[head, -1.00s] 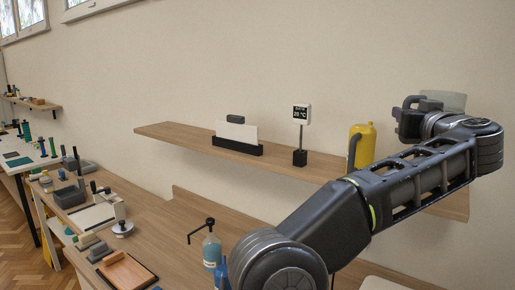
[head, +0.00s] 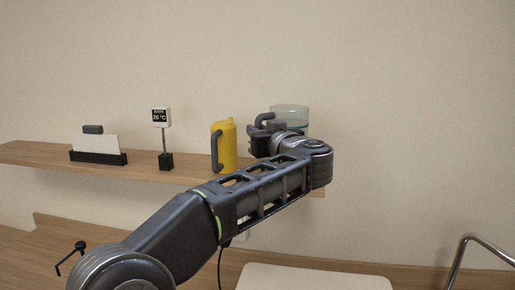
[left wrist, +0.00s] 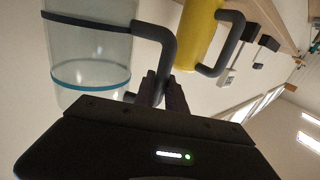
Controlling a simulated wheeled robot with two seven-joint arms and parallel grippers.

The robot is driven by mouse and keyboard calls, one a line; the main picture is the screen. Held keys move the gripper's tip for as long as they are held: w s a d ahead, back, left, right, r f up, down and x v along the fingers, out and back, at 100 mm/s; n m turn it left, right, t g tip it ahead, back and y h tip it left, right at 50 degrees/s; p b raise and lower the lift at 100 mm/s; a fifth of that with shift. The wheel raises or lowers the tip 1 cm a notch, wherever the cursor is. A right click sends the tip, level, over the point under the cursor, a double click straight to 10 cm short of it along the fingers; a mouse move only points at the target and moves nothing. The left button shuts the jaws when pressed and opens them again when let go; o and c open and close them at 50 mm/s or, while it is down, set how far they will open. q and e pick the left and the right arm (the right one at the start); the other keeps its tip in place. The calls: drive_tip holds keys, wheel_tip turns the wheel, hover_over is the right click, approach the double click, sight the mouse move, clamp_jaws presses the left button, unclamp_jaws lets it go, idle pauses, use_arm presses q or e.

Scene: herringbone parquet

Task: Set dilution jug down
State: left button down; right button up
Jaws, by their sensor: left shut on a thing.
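The dilution jug, a clear jug with a teal band and a dark handle, shows behind my left wrist in the head view (head: 290,112). It also fills the upper left of the left wrist view (left wrist: 90,60). My left gripper (head: 262,128) is shut on the jug's dark handle; its fingers also show in the left wrist view (left wrist: 160,92). The jug is near the right end of the wooden shelf (head: 190,170). My wrist hides its lower part in the head view, so I cannot tell whether it touches the shelf. My right gripper is not in view.
A yellow jug (head: 228,148) with a dark handle stands on the shelf just left of my gripper. A 20 °C display (head: 162,118) and a dark card holder (head: 98,158) stand further left. A pale board (head: 310,280) and metal tube (head: 462,250) are below.

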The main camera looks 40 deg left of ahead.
use_arm(q)
drive_tip(key=shift+f, duration=0.1)
drive_tip(key=shift+f, duration=2)
drive_tip(key=c, duration=1.4)
unclamp_jaws()
drive_tip(key=shift+f, duration=0.15)
